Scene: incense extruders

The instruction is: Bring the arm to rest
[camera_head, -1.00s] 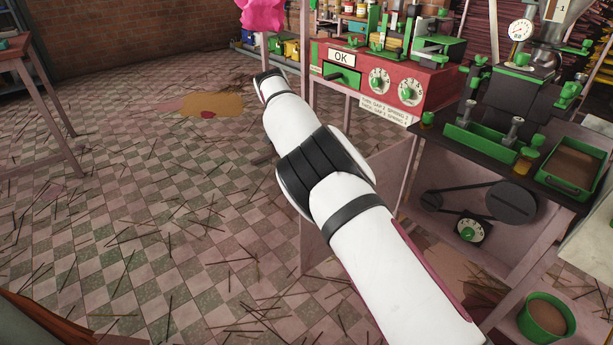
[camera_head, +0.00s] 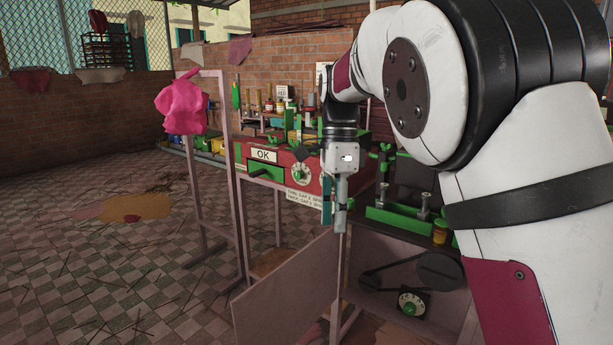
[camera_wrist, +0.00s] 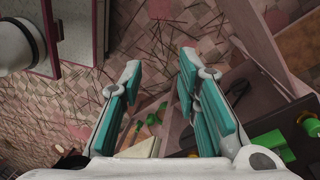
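My gripper (camera_head: 334,212) hangs pointing down in the head view, in front of the red machine (camera_head: 222,150) with the OK label and dials. My white arm arches across the right of that view and hides part of the bench behind it. In the wrist view my gripper (camera_wrist: 160,100) shows two teal-padded fingers spread apart, with nothing between them. Beneath them lie floor, bench parts and small green items. No object is held.
A dark bench with a green tray (camera_head: 395,218) stands right of my gripper, with a belt drive and dial (camera_head: 411,303) below. A pink cloth (camera_head: 182,103) hangs on a frame at left. The tiled floor at left is open, strewn with sticks.

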